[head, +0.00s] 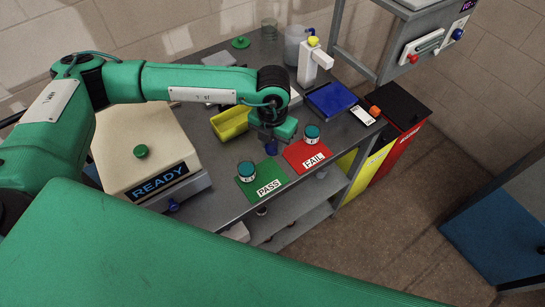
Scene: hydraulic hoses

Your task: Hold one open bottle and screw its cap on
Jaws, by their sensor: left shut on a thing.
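A small jar-like bottle with a teal top (246,171) stands on the green PASS mat (272,172). A similar bottle with a teal top (312,132) stands on the red FAIL mat (318,165). My left gripper (272,142) points down between and behind the two mats. It is shut on a small dark blue thing (271,148), partly hidden by the gripper; I cannot tell if it is a bottle or a cap. My right gripper is out of view.
A cream box marked READY (120,170) with a green knob stands left. A yellow bin (228,124) lies behind the gripper. A blue tray (332,101), white dispenser (311,65) and phone-like white item (362,115) are at the back right.

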